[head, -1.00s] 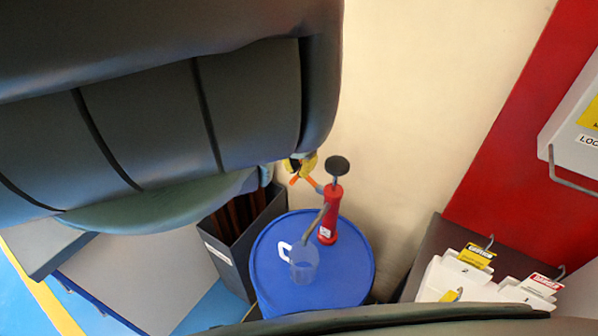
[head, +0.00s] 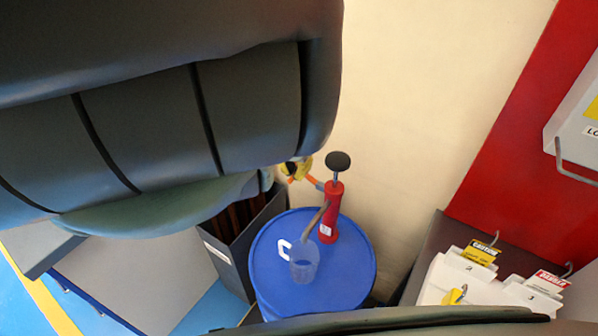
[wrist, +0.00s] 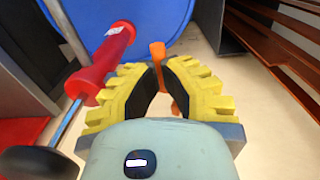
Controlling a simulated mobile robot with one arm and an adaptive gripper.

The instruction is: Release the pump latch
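The red hand pump (head: 332,215) with a black knob stands on the blue drum (head: 345,275) in the head view. An orange latch lever (head: 304,177) is at its upper left. In the wrist view the red pump (wrist: 103,62) is at left and the orange latch (wrist: 158,54) is between my fingertips. My gripper (wrist: 160,68) has yellow ribbed fingers that converge closely around the latch and look shut on it. In the head view my gripper (head: 297,168) is small, beside the pump's left, and partly hidden by my arm.
A clear measuring jug (head: 303,262) stands on the drum under the pump's spout. A dark bin (head: 232,252) with brown strips inside is left of the drum. White tag holders (head: 470,280) and a red panel (head: 530,130) are at right. A pale wall is behind.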

